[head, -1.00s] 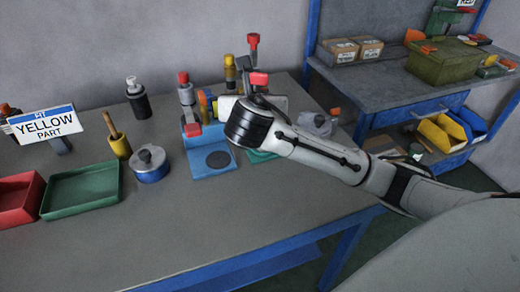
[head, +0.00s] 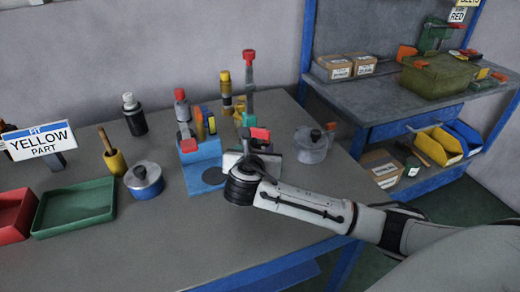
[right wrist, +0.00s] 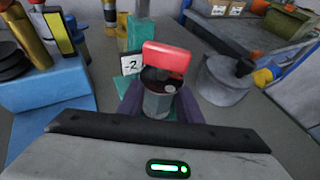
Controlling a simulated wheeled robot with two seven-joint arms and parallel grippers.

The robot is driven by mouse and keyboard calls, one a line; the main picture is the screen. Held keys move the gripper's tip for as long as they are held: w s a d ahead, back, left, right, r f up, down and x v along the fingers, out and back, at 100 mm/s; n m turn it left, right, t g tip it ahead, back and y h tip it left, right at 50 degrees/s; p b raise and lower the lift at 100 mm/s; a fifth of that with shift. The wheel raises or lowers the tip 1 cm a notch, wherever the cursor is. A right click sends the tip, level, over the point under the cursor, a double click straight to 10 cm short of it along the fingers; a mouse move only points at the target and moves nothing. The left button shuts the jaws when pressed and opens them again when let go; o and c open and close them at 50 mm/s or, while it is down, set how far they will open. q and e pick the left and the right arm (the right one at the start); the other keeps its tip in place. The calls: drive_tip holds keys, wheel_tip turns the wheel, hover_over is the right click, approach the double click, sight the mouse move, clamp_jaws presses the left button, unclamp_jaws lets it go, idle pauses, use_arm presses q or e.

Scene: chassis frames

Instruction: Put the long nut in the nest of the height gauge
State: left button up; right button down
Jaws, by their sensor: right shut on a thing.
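My right gripper (right wrist: 160,95) is shut on a grey, round-looking part (right wrist: 157,103) with a dark top, which I take for the long nut. A red block (right wrist: 166,58) overlaps it just beyond the fingers; whether the two are joined I cannot tell. In the head view this red block (head: 260,133) shows above my right wrist. A teal stand with a tall red-topped column (head: 249,100), apparently the height gauge, is right behind the gripper. A card marked "-2" (right wrist: 131,65) shows beside it. Its nest is hidden, so contact cannot be told. My left gripper is out of view.
A blue stand (head: 204,172) with a dark round pad is left of the gripper. A grey lidded pot (head: 312,148) is close on the right. A blue pot (head: 144,184), green tray (head: 75,207) and red tray (head: 12,214) are left. The front tabletop is clear.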

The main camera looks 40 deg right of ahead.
drive_tip(key=c, duration=1.3)
unclamp_jaws()
drive_tip(key=shift+f, duration=0.2)
drive_tip(key=shift+o, duration=0.2)
drive_tip(key=shift+s+r, duration=0.1)
drive_tip(key=v, duration=1.2)
drive_tip(key=shift+p, duration=0.45)
